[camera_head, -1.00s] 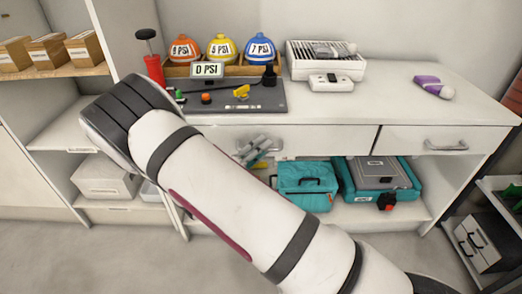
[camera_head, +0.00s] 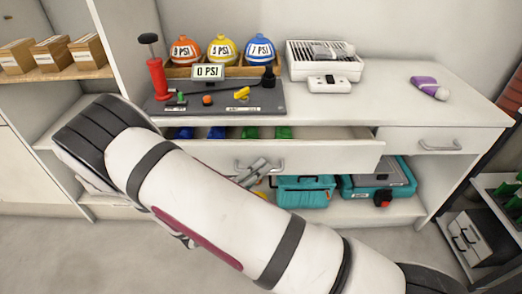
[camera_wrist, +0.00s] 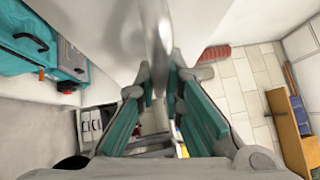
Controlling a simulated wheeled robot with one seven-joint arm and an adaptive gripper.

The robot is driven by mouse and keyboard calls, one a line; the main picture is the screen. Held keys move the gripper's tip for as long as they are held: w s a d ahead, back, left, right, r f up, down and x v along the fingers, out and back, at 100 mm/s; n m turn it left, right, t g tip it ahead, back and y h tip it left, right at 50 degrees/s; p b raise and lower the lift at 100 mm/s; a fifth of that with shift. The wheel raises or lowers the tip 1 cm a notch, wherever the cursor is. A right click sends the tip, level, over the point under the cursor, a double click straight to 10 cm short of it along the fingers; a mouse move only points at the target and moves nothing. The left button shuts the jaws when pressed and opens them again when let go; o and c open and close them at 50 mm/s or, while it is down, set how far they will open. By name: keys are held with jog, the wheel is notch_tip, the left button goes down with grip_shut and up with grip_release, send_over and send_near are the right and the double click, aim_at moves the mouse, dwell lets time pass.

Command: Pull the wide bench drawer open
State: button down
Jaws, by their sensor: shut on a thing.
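The wide bench drawer (camera_head: 335,156) is pulled part way out under the left of the worktop. Blue and green items (camera_head: 250,133) show inside it; my arm hides its left front. My gripper (camera_head: 257,170) is at the drawer's handle (camera_head: 276,165), mostly behind my arm. In the wrist view, the shiny handle bar (camera_wrist: 157,45) runs down between the teal-padded fingers of my gripper (camera_wrist: 159,82), which are shut on it. The exact contact is hard to see.
A narrower drawer (camera_head: 420,140) on the right is closed. A teal bag (camera_head: 304,191) and a teal case (camera_head: 375,180) sit on the lower shelf. Grey floor lies in front.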

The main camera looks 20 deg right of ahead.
jog(key=s+a+p, duration=0.2)
jog(key=s+a, duration=0.1)
jog(key=s, duration=0.7)
jog(key=s+a+p, duration=0.2)
jog(key=s+a, duration=0.1)
jog(key=s, duration=0.7)
jog(key=shift+s+a+p, duration=0.2)
jog(key=shift+a+p, duration=0.1)
jog(key=shift+f, duration=0.1)
jog(key=c, duration=1.7)
grip_release()
jog(key=shift+a, duration=0.1)
jog(key=v, duration=1.2)
